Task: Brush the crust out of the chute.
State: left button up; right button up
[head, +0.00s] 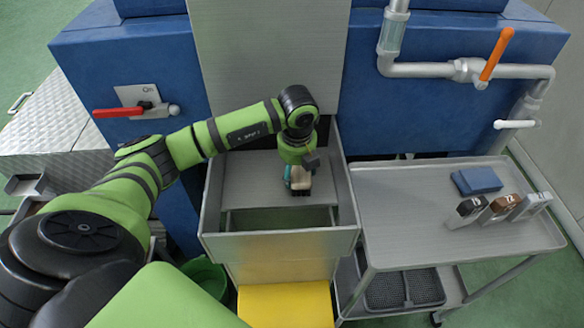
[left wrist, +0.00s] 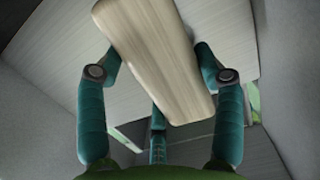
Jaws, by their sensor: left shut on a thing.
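The metal chute (head: 278,243) is an open grey box in the middle of the head view, with a sloping floor and a dark opening near its front wall. My left gripper (head: 298,182) points down inside it, shut on a pale wooden brush (left wrist: 158,62). In the left wrist view the brush's wooden part lies tilted between the teal fingers (left wrist: 160,95). In the head view the brush is small and partly covered by the fingers, with a dark lower end close to the chute floor. I cannot make out any crust. My right gripper is not in view.
A metal cart (head: 410,217) stands right of the chute, bearing a blue block (head: 476,181) and three small upright items. A red lever (head: 118,112) is on the blue housing, left; an orange-handled valve (head: 496,54) is at right. A green bucket (head: 207,277) is below left.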

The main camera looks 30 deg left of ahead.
aim_at(310, 173)
pick_arm(q)
jog(key=shift+w+d+f+b, duration=0.1)
jog(key=shift+w+d+b, duration=0.1)
jog(key=shift+w+d, duration=0.4)
jog(key=shift+w+d+b, duration=0.2)
jog(key=shift+w+d, duration=0.15)
jog(key=shift+d, duration=0.4)
jog(key=shift+s+d+p, duration=0.35)
jog(key=shift+s+p, duration=0.1)
jog(key=shift+s, duration=0.2)
jog(key=shift+s+a, duration=0.7)
jog(key=shift+a, duration=0.3)
jog(key=shift+s+a, duration=0.7)
jog(key=shift+a, duration=0.25)
jog(key=shift+s+a, duration=0.95)
jog(key=shift+a, duration=0.2)
jog(key=shift+s+a, duration=0.9)
jog(key=shift+a, duration=0.2)
jog(key=shift+s+a+b, duration=0.25)
jog(key=shift+s+a, duration=0.25)
jog(key=shift+a, duration=0.25)
jog(key=shift+s+a+b, duration=0.25)
jog(key=shift+s+a, duration=0.25)
jog(key=shift+a, duration=0.2)
jog(key=shift+s+a+b, duration=0.4)
jog(key=shift+s+a, duration=0.1)
jog(key=shift+a, duration=0.2)
jog(key=shift+s+a+b, duration=0.35)
jog(key=shift+s+a, duration=0.15)
jog(key=shift+a, duration=0.15)
